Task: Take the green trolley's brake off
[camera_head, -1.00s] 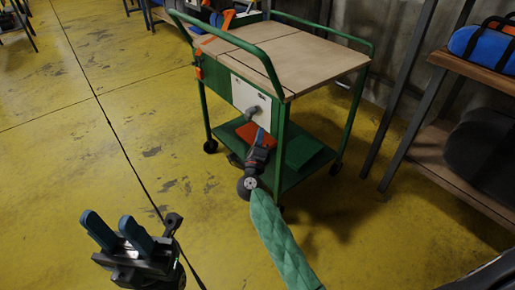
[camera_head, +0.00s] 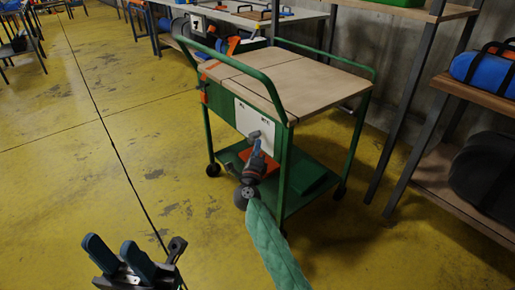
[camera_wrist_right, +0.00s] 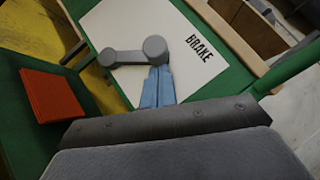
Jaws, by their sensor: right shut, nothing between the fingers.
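The green trolley (camera_head: 286,170) stands in the middle of the head view. Its white panel (camera_head: 243,114) bears a grey brake lever (camera_head: 253,135). In the right wrist view, the panel (camera_wrist_right: 125,25) reads "BRAKE". There the lever (camera_wrist_right: 130,55) lies roughly crosswise, with a round knob at each end. My right gripper (camera_head: 256,149) is shut and empty. Its blue fingertips (camera_wrist_right: 158,72) are just below the lever's right knob; I cannot tell if they touch. My left gripper (camera_head: 111,247) is open and empty above the floor, left of the trolley.
An orange-red block (camera_wrist_right: 52,95) lies on the trolley's lower shelf. A shelf rack (camera_head: 445,180) with a blue bag (camera_head: 482,68) stands to the right. Tables (camera_head: 245,18) stand behind. The yellow floor (camera_head: 75,160) on the left is clear.

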